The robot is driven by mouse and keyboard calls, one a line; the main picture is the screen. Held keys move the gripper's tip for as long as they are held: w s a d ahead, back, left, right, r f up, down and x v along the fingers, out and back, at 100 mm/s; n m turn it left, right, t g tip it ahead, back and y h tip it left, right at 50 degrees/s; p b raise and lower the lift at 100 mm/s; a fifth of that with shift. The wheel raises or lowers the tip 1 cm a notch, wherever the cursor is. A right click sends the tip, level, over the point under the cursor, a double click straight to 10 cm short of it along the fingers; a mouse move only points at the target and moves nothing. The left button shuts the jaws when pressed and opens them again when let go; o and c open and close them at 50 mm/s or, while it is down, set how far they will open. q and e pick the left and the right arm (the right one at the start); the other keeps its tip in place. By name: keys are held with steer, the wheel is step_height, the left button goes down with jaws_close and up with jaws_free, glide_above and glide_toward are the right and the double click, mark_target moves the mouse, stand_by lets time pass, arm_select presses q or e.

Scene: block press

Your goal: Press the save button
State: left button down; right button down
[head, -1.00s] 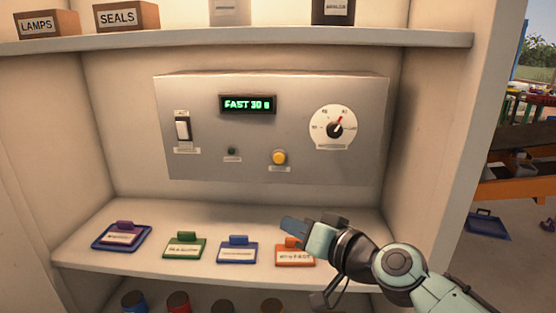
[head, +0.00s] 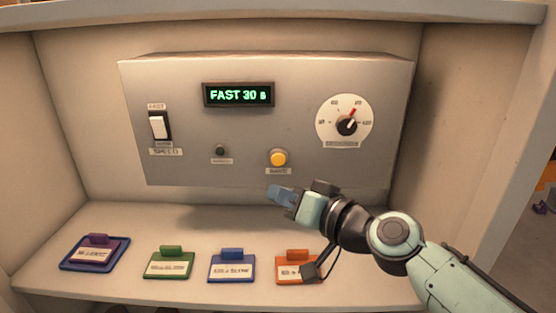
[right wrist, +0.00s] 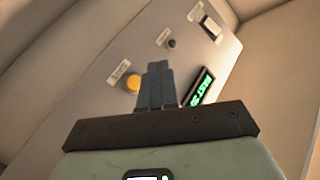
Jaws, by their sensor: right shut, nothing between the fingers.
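A yellow round button (head: 278,158) sits low on the front of the grey panel box (head: 200,170), with a small label under it that looks like the save label. It also shows in the right wrist view (right wrist: 133,84), just left of my fingertips. My right gripper (head: 272,192) is shut and empty. In the head view its tips are just below the yellow button; a gap shows between them. The green display (head: 238,95) reads "FAST 30 s". My left gripper is in neither view now.
The panel also has a white rocker switch (head: 158,127), a small dark green button or lamp (head: 219,151) and a dial (head: 345,122). Coloured tags, purple (head: 96,252), green (head: 170,262), blue (head: 232,265) and orange (head: 293,268), lie on the shelf below. Cupboard walls stand at both sides.

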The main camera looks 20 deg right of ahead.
mark_target(278, 159)
steer(key=w+d+p, duration=0.2)
steer(key=w, duration=0.6)
steer(key=shift+w+d, duration=0.25)
steer(key=shift+w, duration=0.05)
stand_by(1.8)
steer(key=shift+w+d, duration=0.1)
steer(key=shift+w, duration=0.3)
steer(key=shift+w+d+p, duration=0.15)
steer(key=shift+w+p, duration=0.15)
steer(key=shift+w, duration=0.15)
stand_by(0.7)
steer(key=shift+s, duration=0.1)
steer(key=shift+s+a+b, duration=0.25)
steer(key=shift+s+b, duration=0.25)
steer(key=shift+s, duration=0.25)
